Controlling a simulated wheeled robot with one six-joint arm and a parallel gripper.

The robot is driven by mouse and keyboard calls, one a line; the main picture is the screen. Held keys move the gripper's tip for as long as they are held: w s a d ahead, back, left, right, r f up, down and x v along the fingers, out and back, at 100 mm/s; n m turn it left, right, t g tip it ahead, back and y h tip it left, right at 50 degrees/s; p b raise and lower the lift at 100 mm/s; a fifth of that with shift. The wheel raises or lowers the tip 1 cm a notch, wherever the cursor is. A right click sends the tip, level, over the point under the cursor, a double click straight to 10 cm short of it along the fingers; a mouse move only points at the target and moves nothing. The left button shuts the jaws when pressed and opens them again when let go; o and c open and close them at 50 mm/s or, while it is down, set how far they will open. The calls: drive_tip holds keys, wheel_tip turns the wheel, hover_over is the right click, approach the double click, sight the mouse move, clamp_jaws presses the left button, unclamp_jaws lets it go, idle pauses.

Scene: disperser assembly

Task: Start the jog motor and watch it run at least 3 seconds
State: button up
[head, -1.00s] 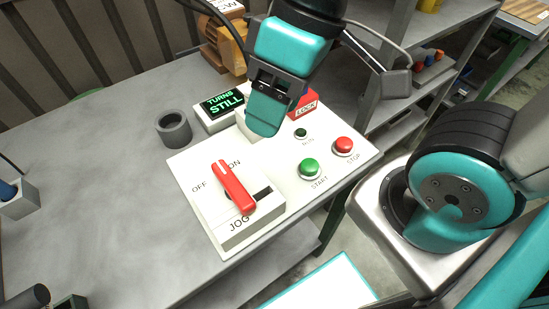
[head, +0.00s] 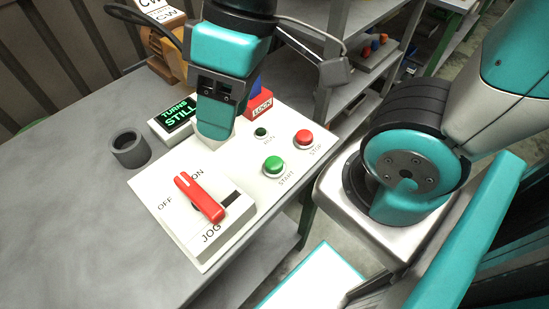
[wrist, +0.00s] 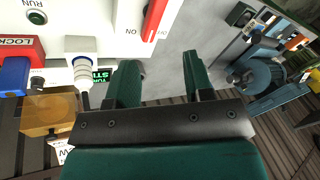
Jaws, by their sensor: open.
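The white control panel (head: 249,173) lies on the grey bench. Its red rotary handle (head: 201,198) sits among the OFF, ON and JOG labels, with its white-marked end beside ON. The green START button (head: 274,166) and red STOP button (head: 304,140) stand to its right. The RUN lamp (head: 261,133) is dark. The display (head: 178,115) reads TURNS STILL. My gripper (head: 214,131) points down over the panel's far part, left of the RUN lamp. In the wrist view my gripper (wrist: 160,78) is open, with nothing between its fingers. The motor is only partly visible.
A red LOCK block (head: 259,106) stands behind the RUN lamp, with a blue part behind it. A dark grey ring (head: 130,148) sits left of the panel. A tan-brown block (head: 166,57) stands at the back.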

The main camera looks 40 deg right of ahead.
clamp_jaws()
idle(1.5)
